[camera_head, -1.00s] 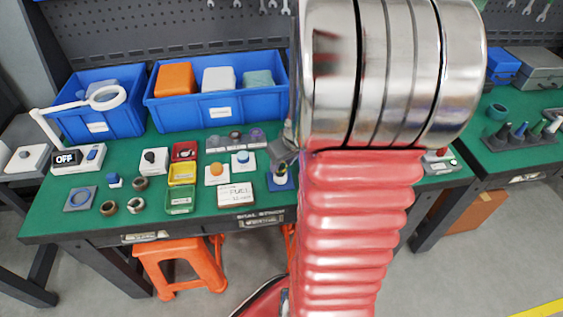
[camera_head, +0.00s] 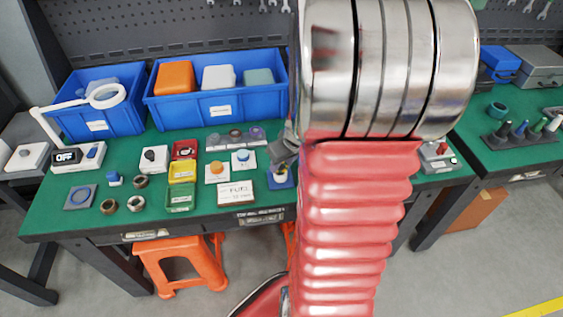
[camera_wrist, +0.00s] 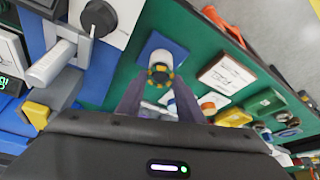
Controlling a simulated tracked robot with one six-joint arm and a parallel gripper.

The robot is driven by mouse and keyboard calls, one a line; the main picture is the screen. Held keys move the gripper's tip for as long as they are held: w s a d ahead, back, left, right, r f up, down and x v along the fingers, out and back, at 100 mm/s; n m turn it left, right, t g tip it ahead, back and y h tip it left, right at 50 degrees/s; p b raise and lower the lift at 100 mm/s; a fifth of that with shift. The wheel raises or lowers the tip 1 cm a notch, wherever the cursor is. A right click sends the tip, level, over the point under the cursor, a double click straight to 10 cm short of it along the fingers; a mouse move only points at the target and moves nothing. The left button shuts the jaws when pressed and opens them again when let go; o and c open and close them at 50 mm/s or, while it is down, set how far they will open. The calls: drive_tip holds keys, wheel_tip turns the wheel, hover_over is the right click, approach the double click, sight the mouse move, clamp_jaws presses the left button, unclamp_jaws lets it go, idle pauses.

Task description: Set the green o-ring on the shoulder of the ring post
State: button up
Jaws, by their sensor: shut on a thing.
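The ring post (camera_wrist: 159,58) is pale and stands on a blue square plate (camera_wrist: 178,52) in the wrist view. A dark green and yellowish ring shape, the green o-ring (camera_wrist: 160,76), shows at the post between my fingertips. My gripper (camera_wrist: 158,88) is shut on it, with one finger on each side. I cannot tell whether the ring rests on the shoulder or is held just above it. In the head view my gripper (camera_head: 284,150) is right over the post (camera_head: 279,176), near the front edge of the bench, and hides part of it.
Left of the post are a FUEL label block (camera_head: 236,193), an orange-topped part (camera_head: 217,170) and red, yellow and green trays (camera_head: 180,197). A grey holder (camera_head: 236,138) and blue bins (camera_head: 218,105) stand behind. In the wrist view a dark round knob (camera_wrist: 99,17) is nearby.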

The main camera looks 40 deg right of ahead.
sight(283, 170)
drive_tip(key=shift+f, duration=0.3)
idle(0.4)
drive_tip(key=o, duration=0.9)
drive_tip(key=shift+c, duration=0.2)
drive_tip(key=shift+r, duration=3.5)
drive_tip(key=shift+s, duration=0.1)
